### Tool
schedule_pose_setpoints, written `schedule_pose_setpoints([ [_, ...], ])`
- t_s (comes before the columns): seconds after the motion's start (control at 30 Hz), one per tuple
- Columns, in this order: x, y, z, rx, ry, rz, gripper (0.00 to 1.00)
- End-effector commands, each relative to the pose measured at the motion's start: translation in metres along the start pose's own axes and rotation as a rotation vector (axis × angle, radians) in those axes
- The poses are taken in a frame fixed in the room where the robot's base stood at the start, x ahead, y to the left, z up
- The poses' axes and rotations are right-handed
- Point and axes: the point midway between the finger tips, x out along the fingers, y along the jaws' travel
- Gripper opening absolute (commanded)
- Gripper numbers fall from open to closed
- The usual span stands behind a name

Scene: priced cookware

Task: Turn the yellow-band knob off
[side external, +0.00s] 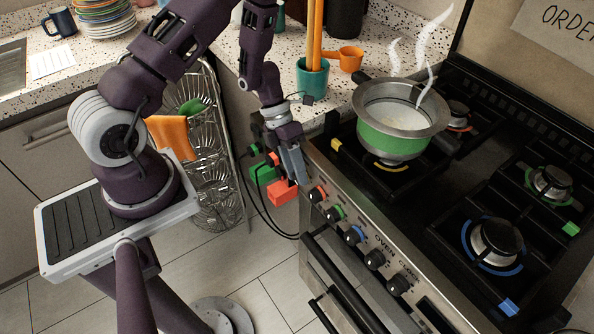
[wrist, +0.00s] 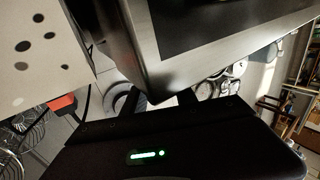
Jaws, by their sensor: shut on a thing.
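The yellow-band knob does not show in either view; my gripper covers the left end of the knob row. My gripper (side external: 301,180) is at the stove's front left corner, beside the red-band knob (side external: 318,194). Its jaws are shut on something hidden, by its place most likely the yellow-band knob. In the wrist view, the dark fingers (wrist: 160,100) reach toward the steel stove edge (wrist: 150,70), and their tips are hidden. A steaming pot with a green band (side external: 390,135) stands on the yellow-ringed burner (side external: 388,165).
Right along the panel are the green-band knob (side external: 336,213), blue-band knob (side external: 354,235) and darker knobs (side external: 375,259). The oven handle (side external: 345,285) is below. Red (side external: 283,193) and green (side external: 264,172) blocks with cables hang left of my gripper, near a wire rack (side external: 215,150).

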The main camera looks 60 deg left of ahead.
Motion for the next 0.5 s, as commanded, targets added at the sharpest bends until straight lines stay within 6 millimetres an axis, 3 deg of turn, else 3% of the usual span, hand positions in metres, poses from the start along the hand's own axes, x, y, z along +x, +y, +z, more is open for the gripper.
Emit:
schedule_pose_setpoints([
  [0.5,0.0006,0.005,0.0005,-0.001,-0.001,-0.245,0.0],
])
